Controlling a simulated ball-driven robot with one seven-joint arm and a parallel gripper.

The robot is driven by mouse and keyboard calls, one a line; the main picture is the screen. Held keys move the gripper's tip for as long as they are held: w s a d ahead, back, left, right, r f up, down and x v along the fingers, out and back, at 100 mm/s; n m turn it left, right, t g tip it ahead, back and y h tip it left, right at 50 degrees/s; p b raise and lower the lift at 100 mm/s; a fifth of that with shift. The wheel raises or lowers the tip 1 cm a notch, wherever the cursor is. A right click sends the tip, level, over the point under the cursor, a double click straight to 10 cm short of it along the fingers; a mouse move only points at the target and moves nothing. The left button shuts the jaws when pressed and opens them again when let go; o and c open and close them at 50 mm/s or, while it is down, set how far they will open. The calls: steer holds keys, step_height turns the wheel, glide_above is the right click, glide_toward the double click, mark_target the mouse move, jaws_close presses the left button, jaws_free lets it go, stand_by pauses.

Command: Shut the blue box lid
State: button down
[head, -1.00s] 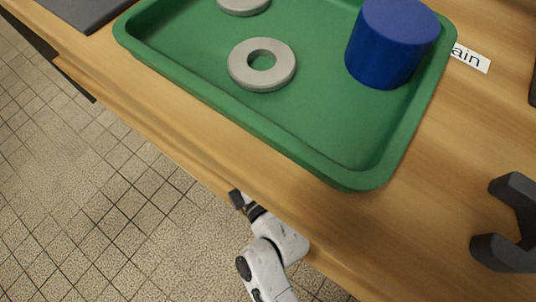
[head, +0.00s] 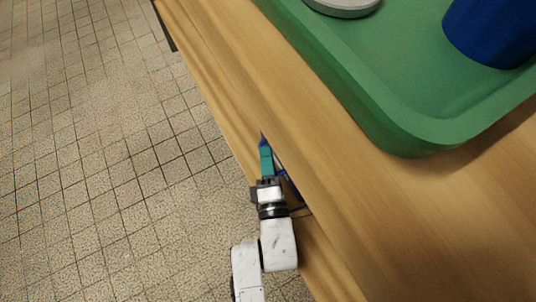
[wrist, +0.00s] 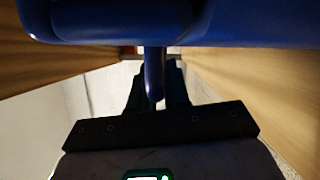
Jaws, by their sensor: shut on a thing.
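The blue box lid (wrist: 170,22) fills the top of the wrist view. A narrow blue tab (wrist: 153,72) stands out from it, between the two dark fingers of my gripper (wrist: 155,92). In the head view my gripper (head: 265,150), with a teal finger, is at the table's front edge. It is shut on the tab. Small bits of blue (head: 291,186) show beside it, mostly hidden by the tabletop. The box body and how far the lid stands open cannot be made out.
The wooden table (head: 330,190) overhangs this spot. On it are a green tray (head: 385,125), a blue cylinder (head: 495,30) and a grey ring (head: 345,5). The tiled floor (head: 110,160) is clear at left.

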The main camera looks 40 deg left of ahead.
steer(key=shift+f, duration=0.2)
steer(key=c, duration=1.4)
jaws_free()
steer(key=shift+c, duration=0.2)
steer(key=shift+s+d, duration=0.1)
steer(key=p+v, duration=0.4)
steer(key=v, duration=0.5)
steer(key=shift+s+d+r, duration=0.1)
steer(key=shift+s+d, duration=0.1)
steer(key=shift+d, duration=0.05)
steer(key=shift+s+d, duration=0.3)
steer(key=shift+d, duration=0.05)
steer(key=shift+s, duration=0.1)
